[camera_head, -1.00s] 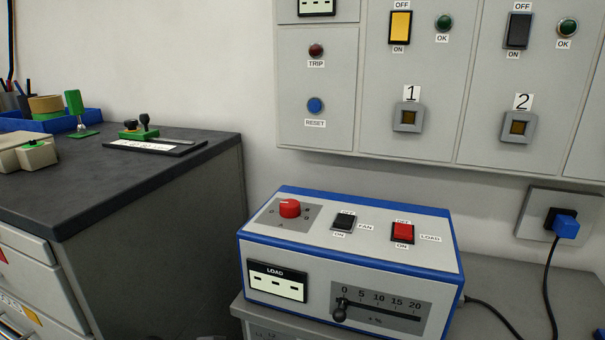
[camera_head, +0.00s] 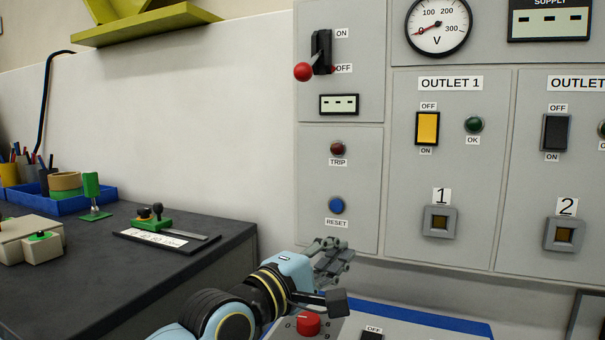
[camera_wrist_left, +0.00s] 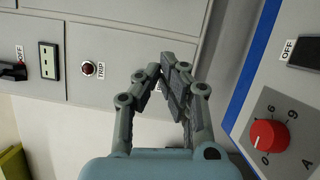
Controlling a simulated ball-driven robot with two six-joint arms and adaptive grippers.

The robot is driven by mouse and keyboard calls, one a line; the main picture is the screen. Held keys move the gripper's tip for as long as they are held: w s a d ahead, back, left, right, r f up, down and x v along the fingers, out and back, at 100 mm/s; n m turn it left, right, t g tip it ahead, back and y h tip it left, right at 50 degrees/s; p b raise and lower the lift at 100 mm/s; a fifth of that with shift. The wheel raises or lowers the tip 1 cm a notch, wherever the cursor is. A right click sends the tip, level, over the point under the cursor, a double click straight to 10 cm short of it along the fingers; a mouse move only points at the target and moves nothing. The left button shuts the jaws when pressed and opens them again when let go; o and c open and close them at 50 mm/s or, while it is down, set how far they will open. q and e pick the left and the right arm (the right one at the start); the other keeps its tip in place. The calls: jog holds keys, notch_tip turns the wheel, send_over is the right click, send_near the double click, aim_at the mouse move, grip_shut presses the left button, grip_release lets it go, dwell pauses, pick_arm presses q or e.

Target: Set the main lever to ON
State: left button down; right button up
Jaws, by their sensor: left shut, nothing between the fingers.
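The main lever, black with a red ball knob (camera_head: 303,72), is on the upper left of the grey wall panel in the head view. Its ball points down to the left beside the OFF label (camera_head: 344,68); the ON label (camera_head: 341,34) is above. A black part of the lever also shows at the left edge of the wrist view (camera_wrist_left: 12,71). My left gripper (camera_head: 345,252) is shut and empty, below and right of the lever, in front of the panel's lower edge. In the wrist view its fingertips (camera_wrist_left: 168,75) meet. My right gripper is not in view.
The blue-edged load box (camera_head: 440,322) with a red knob (camera_head: 308,323) is just below my left gripper. A dark bench (camera_head: 60,295) with small tools stands at left. A green-yellow shelf (camera_head: 150,24) is at upper left. The wall left of the panel is clear.

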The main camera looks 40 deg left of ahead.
aim_at(311, 63)
pick_arm(q)
jog(key=w+a+r+n+t+y+p, duration=0.1)
jog(key=w+a+r+n+t+y, duration=0.1)
jog(key=r+n, duration=0.4)
jog(key=w+a+r+n+t+y+p, duration=0.2)
jog(key=a+r+n+y, duration=0.3)
jog(key=r, duration=0.4)
jog(key=w+a+r+n+t+y+p, duration=0.1)
jog(key=w+a+r+n+t+y, duration=0.2)
jog(key=r+n, duration=0.5)
jog(key=shift+w+a+r+n+y+p, duration=0.1)
jog(key=shift+w+a+n+y+p, duration=0.3)
jog(key=shift+w+a+n, duration=0.5)
jog(key=s+p, duration=0.1)
jog(key=s+r+p, duration=0.1)
jog(key=s+d, duration=0.1)
jog(key=shift+r+p, duration=0.3)
jog(key=shift+p, duration=0.1)
jog(key=shift+d+m, duration=0.1)
jog(key=shift+m, duration=0.2)
